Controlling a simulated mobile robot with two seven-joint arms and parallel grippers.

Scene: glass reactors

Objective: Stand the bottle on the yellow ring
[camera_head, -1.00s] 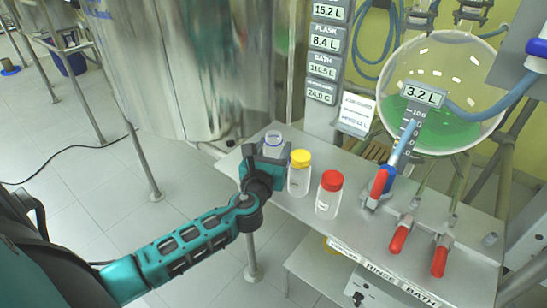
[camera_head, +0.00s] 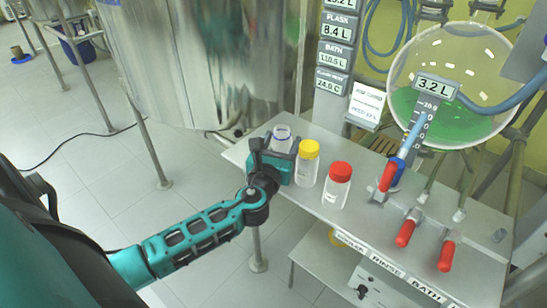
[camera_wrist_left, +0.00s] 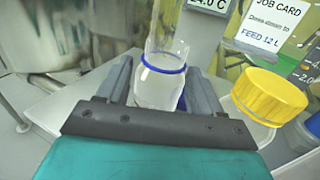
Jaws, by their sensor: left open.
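An open clear bottle with a blue neck ring (camera_head: 282,135) stands upright near the left end of the grey bench, beside a yellow-capped bottle (camera_head: 307,164) and a red-capped bottle (camera_head: 337,186). My left gripper (camera_head: 273,152) is at the blue-ringed bottle and partly hides it. In the left wrist view the open gripper (camera_wrist_left: 160,75) has one finger on each side of this bottle (camera_wrist_left: 160,86). Contact cannot be told. The yellow cap (camera_wrist_left: 270,96) shows just right of the fingers. I cannot make out a yellow ring on the bench top. My right gripper is not in view.
Red-handled valves (camera_head: 406,232) occupy the bench's right side. A round glass vessel with green liquid (camera_head: 447,85) is behind. A large steel tank (camera_head: 190,60) stands behind left. A job card (camera_head: 366,105) stands at the bench's back.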

